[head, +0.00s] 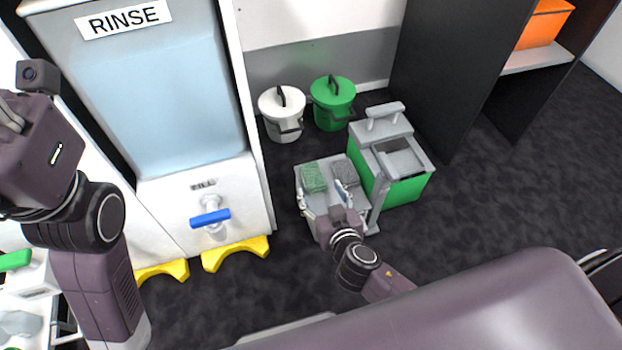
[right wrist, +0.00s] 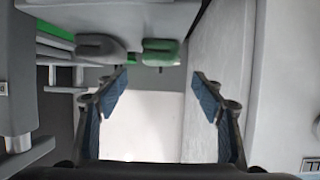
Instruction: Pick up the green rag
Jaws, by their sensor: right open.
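The green rag (head: 313,177) hangs or lies at the left of a grey cart's tray in the head view. A dark grey rag (head: 346,172) is to its right. My right gripper (head: 322,195) is open and empty, its fingers spread in front of the two rags. In the right wrist view the blue-padded fingers of this gripper (right wrist: 160,97) stand wide apart. A green piece that looks like the rag (right wrist: 160,52) shows beyond and between the fingertips, with no contact visible. My left arm is at the left edge of the head view; its fingertips do not show.
The grey cart (head: 330,206) stands beside a green and grey mop bucket (head: 400,185). A white bucket (head: 283,115) and a green bucket (head: 333,105) are behind. A rinse tank (head: 160,95) with a blue-handled tap (head: 210,217) stands left. Dark floor at right is clear.

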